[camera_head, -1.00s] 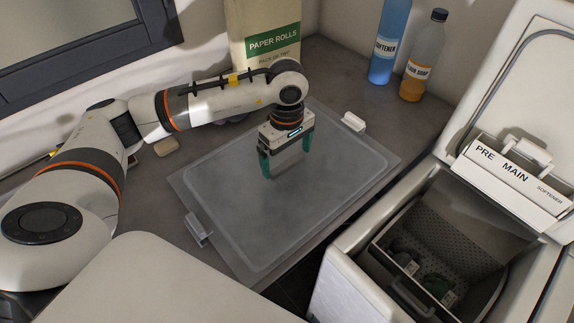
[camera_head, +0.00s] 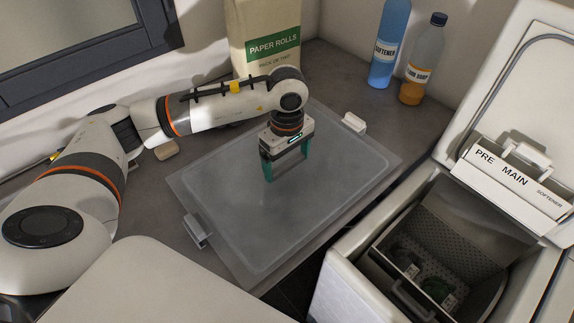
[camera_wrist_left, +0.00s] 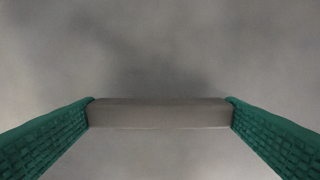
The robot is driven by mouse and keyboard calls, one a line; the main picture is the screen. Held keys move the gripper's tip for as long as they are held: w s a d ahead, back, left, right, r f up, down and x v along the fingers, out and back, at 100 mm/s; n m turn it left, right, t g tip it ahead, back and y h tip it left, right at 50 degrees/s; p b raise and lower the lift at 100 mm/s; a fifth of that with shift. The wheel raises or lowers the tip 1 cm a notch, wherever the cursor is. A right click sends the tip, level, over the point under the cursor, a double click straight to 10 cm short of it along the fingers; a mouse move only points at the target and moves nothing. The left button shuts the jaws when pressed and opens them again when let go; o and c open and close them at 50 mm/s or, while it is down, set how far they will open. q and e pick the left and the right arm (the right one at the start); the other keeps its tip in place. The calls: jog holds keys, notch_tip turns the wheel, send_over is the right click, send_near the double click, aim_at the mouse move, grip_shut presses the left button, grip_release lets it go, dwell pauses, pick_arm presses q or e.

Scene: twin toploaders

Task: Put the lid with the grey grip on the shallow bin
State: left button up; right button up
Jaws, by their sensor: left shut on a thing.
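The lid (camera_head: 225,215) is a wide, translucent grey sheet with a raised rim and a pale clip at each of two ends. Its grey grip (camera_wrist_left: 158,112) is a bar that spans the space between the two green fingers in the left wrist view. My left gripper (camera_head: 286,177) is shut on this grip from above, near the middle of the lid. The lid lies flat over the counter area. The shallow bin cannot be made out; anything under the lid is hidden. My right gripper is not in view.
An open toploader (camera_head: 340,285) with a drum stands at the right, its raised lid holding a dispenser drawer (camera_head: 515,180). Softener (camera_head: 390,45) and orange soap (camera_head: 424,60) bottles and a paper rolls pack (camera_head: 262,35) stand at the back. A small tan block (camera_head: 166,150) lies left of the lid.

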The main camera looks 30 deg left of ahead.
pick_arm(q)
notch_tip(320, 180, up, 9)
jog(key=shift+b, duration=0.75)
notch_tip(320, 180, up, 14)
jog(key=p, duration=0.7)
jog(key=m+b, duration=0.4)
jog(key=m, duration=0.2)
send_near(289, 207)
jog(key=w+a+r, duration=0.3)
jog(key=w+r, duration=0.1)
jog(key=w, duration=0.2)
jog(key=s+d+f+m+b, duration=0.1)
jog(key=s+f+m, duration=0.1)
jog(key=f, duration=0.1)
jog(key=s+d+f+m+b, duration=0.1)
jog(key=s+f+m, duration=0.1)
jog(key=f+m, duration=0.1)
jog(key=s+f+m+b, duration=0.1)
jog(key=f+m, duration=0.1)
jog(key=f, duration=0.2)
jog(key=shift+s+d+m, duration=0.4)
jog(key=shift+s+d+f, duration=0.1)
jog(key=shift+s+f, duration=0.1)
jog(key=shift+r, duration=0.1)
